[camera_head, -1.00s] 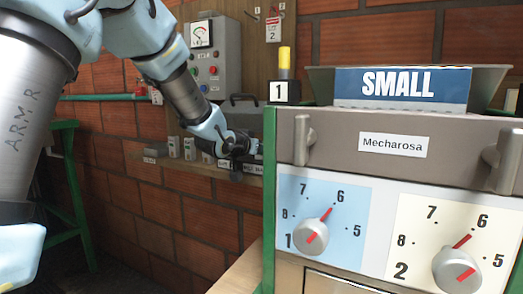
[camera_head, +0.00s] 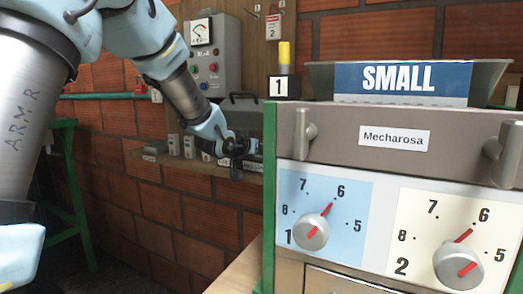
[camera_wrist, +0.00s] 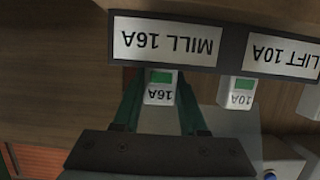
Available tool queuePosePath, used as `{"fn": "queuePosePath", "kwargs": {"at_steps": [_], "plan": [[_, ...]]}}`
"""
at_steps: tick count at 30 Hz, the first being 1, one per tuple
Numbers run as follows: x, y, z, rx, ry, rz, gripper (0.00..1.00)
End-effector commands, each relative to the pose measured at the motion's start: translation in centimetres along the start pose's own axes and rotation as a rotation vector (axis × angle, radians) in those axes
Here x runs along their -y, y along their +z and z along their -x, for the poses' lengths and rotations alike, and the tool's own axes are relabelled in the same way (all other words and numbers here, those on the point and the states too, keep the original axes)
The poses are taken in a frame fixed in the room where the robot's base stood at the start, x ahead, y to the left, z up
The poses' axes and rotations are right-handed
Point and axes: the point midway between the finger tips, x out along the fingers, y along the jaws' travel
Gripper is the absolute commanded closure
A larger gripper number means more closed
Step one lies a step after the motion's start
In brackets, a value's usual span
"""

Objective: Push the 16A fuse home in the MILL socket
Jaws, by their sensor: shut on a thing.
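The 16A fuse (camera_wrist: 160,92), a white block with a green patch, shows upside down in the wrist view. Its far end is at the dark edge under the MILL 16A label (camera_wrist: 165,41); how deep it sits in the socket I cannot tell. My gripper (camera_wrist: 158,84) is shut on it, one green finger along each side. In the head view my gripper (camera_head: 237,147) is at the right part of the wall shelf, and the fuse is hidden there.
A 10A fuse (camera_wrist: 238,92) stands close beside, under the LIFT 10A label (camera_wrist: 284,55). Several small blocks (camera_head: 174,145) stand on the shelf (camera_head: 200,167) left of my gripper. The Mecharosa machine (camera_head: 395,137) fills the right.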

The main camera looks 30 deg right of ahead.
Motion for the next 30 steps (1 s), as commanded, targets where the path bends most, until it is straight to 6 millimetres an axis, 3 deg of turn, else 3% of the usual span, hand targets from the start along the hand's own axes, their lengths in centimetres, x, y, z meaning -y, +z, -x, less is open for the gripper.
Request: {"fn": "queuePosePath", "kwargs": {"at_steps": [2, 3, 11, 22, 30], "plan": [[0.0, 0.0, 0.0, -0.001, 0.000, 0.000, 1.00], [0.0, 0.0, 0.0, -0.001, 0.000, 0.000, 0.55], [0.0, 0.0, 0.0, 0.000, 0.000, 0.000, 0.26], [0.0, 0.0, 0.5, 0.000, -0.001, 0.000, 0.23], [0.1, 0.0, 5.1, -0.001, -0.002, -0.001, 0.23]]}}
